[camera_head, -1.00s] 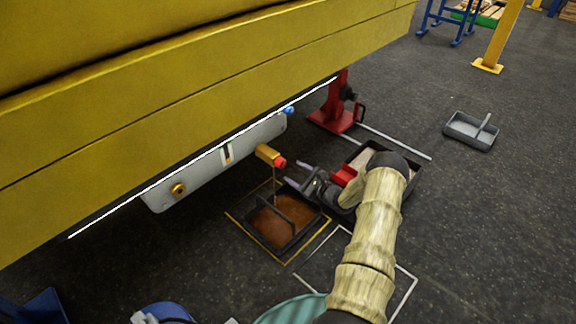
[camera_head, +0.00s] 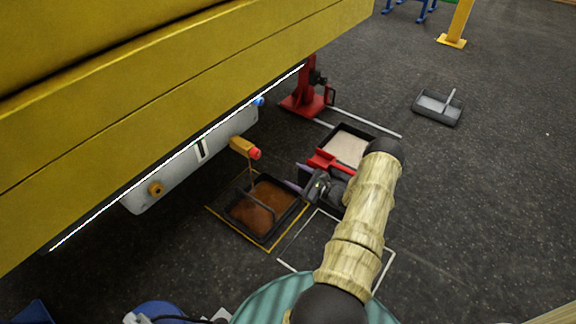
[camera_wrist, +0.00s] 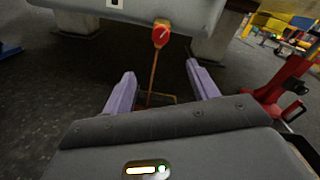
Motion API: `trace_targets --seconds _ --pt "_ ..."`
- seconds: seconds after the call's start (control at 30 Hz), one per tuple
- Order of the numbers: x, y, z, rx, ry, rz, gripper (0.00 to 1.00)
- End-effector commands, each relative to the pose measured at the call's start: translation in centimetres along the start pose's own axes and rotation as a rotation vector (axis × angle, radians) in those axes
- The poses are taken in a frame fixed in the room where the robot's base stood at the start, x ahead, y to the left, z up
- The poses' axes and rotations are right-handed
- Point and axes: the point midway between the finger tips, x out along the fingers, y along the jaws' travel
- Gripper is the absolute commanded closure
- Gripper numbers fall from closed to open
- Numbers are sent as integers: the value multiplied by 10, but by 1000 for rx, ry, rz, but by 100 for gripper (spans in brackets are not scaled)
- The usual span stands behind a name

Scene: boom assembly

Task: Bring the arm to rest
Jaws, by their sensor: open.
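My gripper (camera_head: 297,179) hangs right of the valve, apart from it, with its two purple fingers spread and nothing between them. In the wrist view my gripper (camera_wrist: 161,74) also shows open. The brass valve (camera_head: 240,145) with a red tip (camera_head: 255,153) sticks out of the grey tank (camera_head: 190,166) under the yellow boom (camera_head: 200,95). The red tip also shows in the wrist view (camera_wrist: 160,35). A thin brown stream (camera_wrist: 152,78) falls from it into the black tray (camera_head: 233,217), which holds brown liquid. My arm reaches in from the lower right.
A black bin (camera_head: 366,132) with pale contents and a red item (camera_head: 322,161) lie close behind my gripper. A red jack (camera_head: 307,95) stands beyond. A grey pan (camera_head: 437,107) lies on open floor at right. The boom overhangs the left side.

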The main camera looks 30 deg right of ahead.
Motion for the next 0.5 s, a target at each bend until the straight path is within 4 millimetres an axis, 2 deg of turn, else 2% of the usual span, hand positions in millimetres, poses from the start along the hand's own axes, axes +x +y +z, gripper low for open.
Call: trace_targets --seconds 0.27,0.37,0.5 --pt "2 -1 2 -11 5 2 41" --pt "11 -5 8 -66 33 13 41" --pt "35 -15 27 -249 128 57 41"
